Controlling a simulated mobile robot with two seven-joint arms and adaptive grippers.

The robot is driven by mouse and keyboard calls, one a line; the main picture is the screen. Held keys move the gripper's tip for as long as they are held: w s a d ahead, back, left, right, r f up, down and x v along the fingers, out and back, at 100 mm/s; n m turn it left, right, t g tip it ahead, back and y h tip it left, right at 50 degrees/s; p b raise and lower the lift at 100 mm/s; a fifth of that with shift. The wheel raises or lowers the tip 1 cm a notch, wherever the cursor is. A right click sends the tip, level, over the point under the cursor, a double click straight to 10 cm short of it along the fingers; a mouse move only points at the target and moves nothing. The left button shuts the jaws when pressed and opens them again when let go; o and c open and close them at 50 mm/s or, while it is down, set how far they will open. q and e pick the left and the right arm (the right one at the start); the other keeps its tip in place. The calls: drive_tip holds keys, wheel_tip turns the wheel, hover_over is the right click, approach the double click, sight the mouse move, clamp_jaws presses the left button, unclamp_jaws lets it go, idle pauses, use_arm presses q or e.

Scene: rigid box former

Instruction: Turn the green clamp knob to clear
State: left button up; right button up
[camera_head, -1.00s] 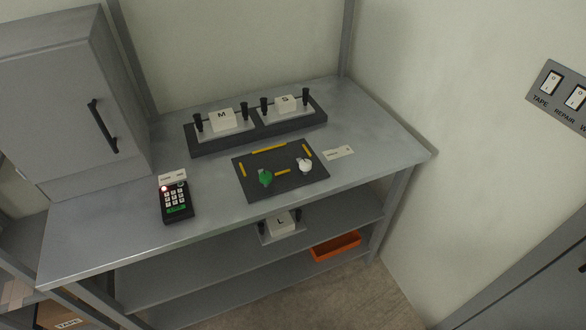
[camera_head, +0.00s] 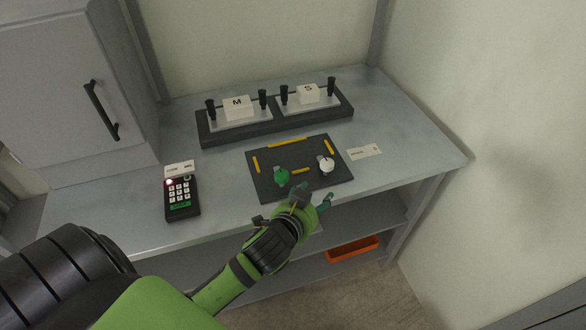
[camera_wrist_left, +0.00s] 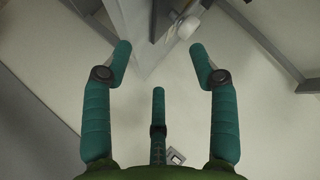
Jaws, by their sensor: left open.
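The green clamp knob (camera_head: 281,177) sits on the dark plate (camera_head: 262,189) on the grey bench, left of a white knob (camera_head: 326,164). My left gripper (camera_head: 309,200) is at the front edge of the plate, below and right of the green knob and apart from it in the picture. In the left wrist view its teal fingers (camera_wrist_left: 158,65) are spread wide with nothing between them. That view shows walls and part of the furniture, not the green knob. My right gripper is in neither view.
A keypad (camera_head: 181,198) stands left of the plate. A dark rack (camera_head: 215,133) with blocks M and S stands behind it. A white label (camera_head: 364,151) lies to the right. An orange bin (camera_head: 352,249) is on a lower shelf. A grey cabinet (camera_head: 60,90) stands at the left.

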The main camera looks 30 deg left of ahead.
use_arm(q)
drive_tip(key=w+d+r+m+t+h, duration=0.3)
drive_tip(key=w+d+r+m+h, duration=0.15)
drive_tip(key=r, duration=0.35)
drive_tip(key=w+d+r+m+t+h, duration=0.35)
drive_tip(key=r+m, duration=0.25)
drive_tip(key=r, duration=0.2)
drive_tip(key=s+d+r+m+g+h, duration=0.2)
drive_tip(key=d+r+m+g+h, duration=0.25)
drive_tip(key=d+m+h, duration=0.6)
drive_tip(key=m+g+y, duration=1.5)
drive_tip(key=y, duration=0.3)
hover_over(281, 174)
drive_tip(key=shift+h, duration=0.25)
wheel_tip(281, 174, down, 14)
drive_tip(key=shift+r, duration=0.1)
drive_tip(key=shift+a+f, duration=0.15)
drive_tip(key=shift+f, duration=0.1)
wheel_tip(281, 174, down, 5)
drive_tip(key=shift+r+p, duration=0.1)
drive_tip(key=shift+p, duration=0.9)
drive_tip(key=shift+f, duration=0.9)
drive_tip(key=c, duration=1.2)
